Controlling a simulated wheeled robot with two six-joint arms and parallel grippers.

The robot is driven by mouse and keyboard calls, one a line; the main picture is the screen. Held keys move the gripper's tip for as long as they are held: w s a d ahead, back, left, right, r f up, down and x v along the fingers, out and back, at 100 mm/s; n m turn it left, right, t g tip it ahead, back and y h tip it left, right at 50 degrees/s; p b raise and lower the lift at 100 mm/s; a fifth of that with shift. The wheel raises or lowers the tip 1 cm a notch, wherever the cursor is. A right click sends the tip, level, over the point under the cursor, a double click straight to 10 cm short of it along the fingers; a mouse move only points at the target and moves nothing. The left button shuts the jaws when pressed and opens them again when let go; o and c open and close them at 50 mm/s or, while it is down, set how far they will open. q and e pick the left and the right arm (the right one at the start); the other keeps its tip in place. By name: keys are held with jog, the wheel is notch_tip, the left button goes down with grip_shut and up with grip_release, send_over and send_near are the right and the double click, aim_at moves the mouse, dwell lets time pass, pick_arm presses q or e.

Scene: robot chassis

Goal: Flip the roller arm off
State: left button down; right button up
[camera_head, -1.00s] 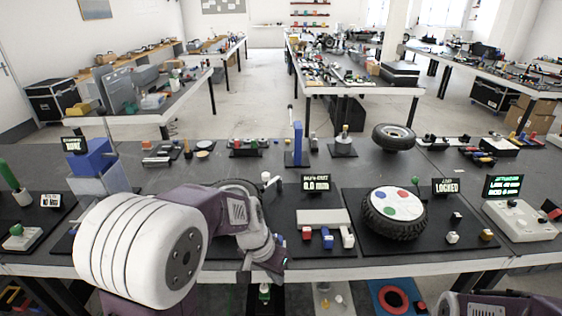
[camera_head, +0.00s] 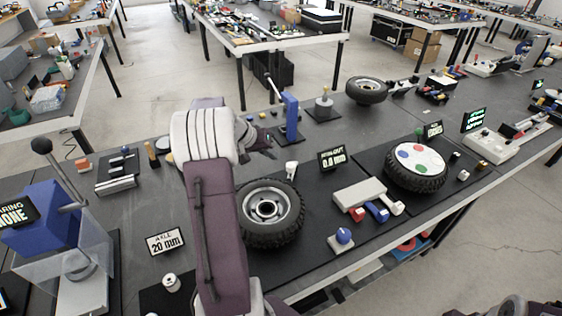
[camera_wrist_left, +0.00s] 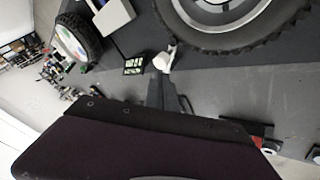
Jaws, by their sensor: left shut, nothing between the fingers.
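A small white piece on a short post, which looks like the roller arm (camera_head: 291,168), stands at the far edge of a black-tyred wheel (camera_head: 268,212) with a metal hub. Its white end (camera_wrist_left: 165,57) shows beside the tyre in the left wrist view. A run-out display (camera_head: 332,158) reading 0.0 mm stands just right of it. My left gripper (camera_head: 262,142) is shut and empty, a little above and left of the white piece, apart from it in the head view. My right gripper is not in view; only part of my right arm shows at the bottom right.
A blue post with a lever (camera_head: 290,116) stands behind my left gripper. A grey block with coloured keys (camera_head: 362,195) and a second wheel (camera_head: 416,164) are to the right. A loose tyre (camera_head: 366,90) lies behind.

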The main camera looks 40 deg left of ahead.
aim_at(292, 166)
pick_arm(q)
jog(key=s+a+f+n, duration=0.1)
jog(key=s+a+n, duration=0.1)
jog(key=s+a, duration=0.15)
jog(key=w+r+p+x, duration=0.1)
jog(key=p+x, duration=0.1)
jog(key=x, duration=1)
jog(key=shift+w+d+y, duration=0.2)
jog(key=shift+d+y, duration=0.2)
jog(key=shift+d, duration=0.05)
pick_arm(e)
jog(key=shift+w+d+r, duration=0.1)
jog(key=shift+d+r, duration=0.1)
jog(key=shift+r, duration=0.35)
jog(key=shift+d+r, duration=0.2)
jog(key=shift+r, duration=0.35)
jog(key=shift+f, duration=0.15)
